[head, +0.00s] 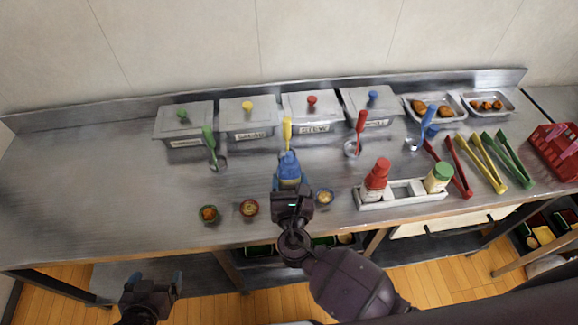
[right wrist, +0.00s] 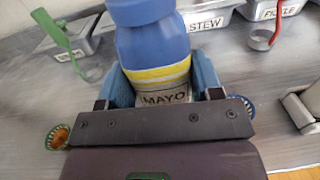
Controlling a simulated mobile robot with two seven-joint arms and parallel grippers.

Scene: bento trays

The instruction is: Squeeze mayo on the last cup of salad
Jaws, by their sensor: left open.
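My right gripper (head: 289,186) is shut on a blue mayo bottle (head: 289,165), held above the counter. In the right wrist view the mayo bottle (right wrist: 155,55) sits between the blue fingers, its MAYO label partly hidden by the gripper. Whether any has mayo is too small to tell. My left gripper (head: 152,284) is open and empty, in front of the counter.
Several lidded steel containers (head: 250,118) line the back, with ladles (head: 287,138) in front. A caddy (head: 402,203) holds a red-capped bottle (head: 376,178) and a green-capped bottle (head: 438,178). Tongs (head: 482,163) and a red basket (head: 556,150) are right. The counter's left side (head: 90,175) is clear.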

